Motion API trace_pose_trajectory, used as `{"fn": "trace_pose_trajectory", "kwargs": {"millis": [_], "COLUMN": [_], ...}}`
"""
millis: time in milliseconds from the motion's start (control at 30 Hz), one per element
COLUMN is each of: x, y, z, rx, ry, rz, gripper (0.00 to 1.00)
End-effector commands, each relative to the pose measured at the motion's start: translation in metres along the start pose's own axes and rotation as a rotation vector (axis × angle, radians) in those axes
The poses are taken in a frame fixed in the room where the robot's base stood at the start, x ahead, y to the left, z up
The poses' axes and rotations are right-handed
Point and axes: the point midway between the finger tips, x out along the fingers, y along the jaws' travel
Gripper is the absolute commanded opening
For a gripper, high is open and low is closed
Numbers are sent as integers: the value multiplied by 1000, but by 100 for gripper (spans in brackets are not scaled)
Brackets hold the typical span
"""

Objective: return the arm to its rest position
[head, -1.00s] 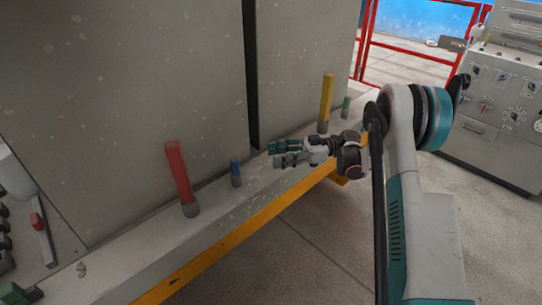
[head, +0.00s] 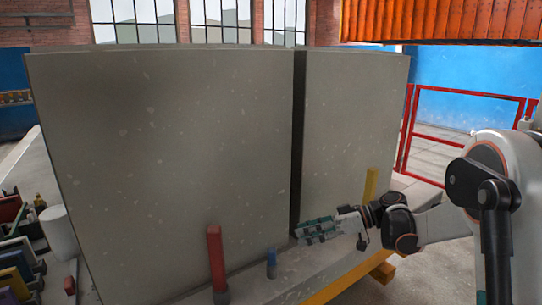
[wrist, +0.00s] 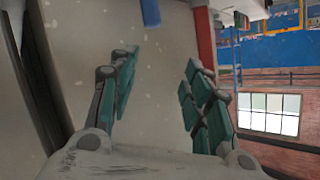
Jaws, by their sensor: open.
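My gripper (head: 318,230) is at the end of my arm, which reaches in from the right in the head view. It is just in front of the grey panels, above the ledge, between the blue peg and the yellow bar. In the wrist view my gripper (wrist: 158,95) has its two green-padded fingers spread apart with nothing between them.
Two tall grey panels (head: 170,150) stand on a ledge with a dark gap between them. A red bar (head: 216,255), a blue peg (head: 271,262) and a yellow bar (head: 371,186) stand along the ledge. A red railing (head: 465,92) is behind at right.

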Motion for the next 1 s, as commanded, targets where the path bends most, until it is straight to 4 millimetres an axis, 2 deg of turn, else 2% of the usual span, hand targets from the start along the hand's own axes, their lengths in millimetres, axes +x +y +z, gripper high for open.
{"fn": "trace_pose_trajectory", "kwargs": {"millis": [33, 200, 467, 767, 1000], "x": [0, -3, -16, -43, -70], "y": [-12, -45, -99, -160, -204], "z": [-5, -10, -1, 30, 64], "rx": [39, 177, 353, 497, 562], "ry": [-31, -129, -245, -317, -324], "rz": [29, 153, 368, 643, 870], "gripper": [45, 45, 45, 45, 45]}}
